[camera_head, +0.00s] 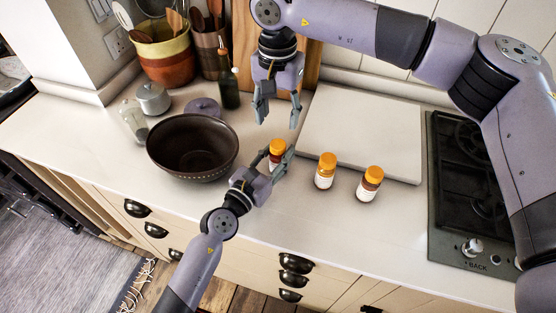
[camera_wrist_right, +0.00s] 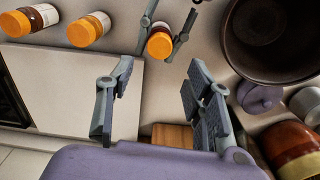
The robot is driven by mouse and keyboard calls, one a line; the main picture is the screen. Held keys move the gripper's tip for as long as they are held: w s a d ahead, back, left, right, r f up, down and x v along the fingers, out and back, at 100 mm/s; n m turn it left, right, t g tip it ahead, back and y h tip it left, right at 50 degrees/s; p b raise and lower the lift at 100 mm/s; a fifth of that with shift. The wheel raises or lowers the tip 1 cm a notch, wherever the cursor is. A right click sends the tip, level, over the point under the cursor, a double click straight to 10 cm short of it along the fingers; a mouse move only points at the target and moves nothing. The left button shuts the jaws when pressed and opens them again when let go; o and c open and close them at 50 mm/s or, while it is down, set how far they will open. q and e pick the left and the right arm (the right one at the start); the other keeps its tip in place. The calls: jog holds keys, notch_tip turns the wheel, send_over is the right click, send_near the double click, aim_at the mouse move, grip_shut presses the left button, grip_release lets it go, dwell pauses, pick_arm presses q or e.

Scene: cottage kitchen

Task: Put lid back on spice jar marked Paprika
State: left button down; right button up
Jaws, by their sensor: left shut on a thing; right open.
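Three small spice jars with orange tops and white labels stand on the counter; no label is readable, so I cannot tell which is Paprika. My left gripper (camera_head: 271,167) is shut on the leftmost spice jar (camera_head: 277,147), which stands upright right of the bowl. The held jar also shows in the right wrist view (camera_wrist_right: 160,45) with its orange top facing up. The middle jar (camera_head: 325,171) and right jar (camera_head: 369,184) stand apart from it. My right gripper (camera_head: 278,118) is open and empty, above and behind the held jar, fingers pointing down. No loose lid is clearly visible.
A dark bowl (camera_head: 193,148) stands close left of the left gripper. A purple lidded item (camera_head: 203,106), a dark bottle (camera_head: 229,90) and a utensil pot (camera_head: 166,60) stand behind. A white board (camera_head: 360,130) lies behind the jars, a hob (camera_head: 465,190) at right. The front counter is clear.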

aim_at(278, 144)
jog(key=shift+n, duration=0.5)
jog(key=shift+f, duration=4)
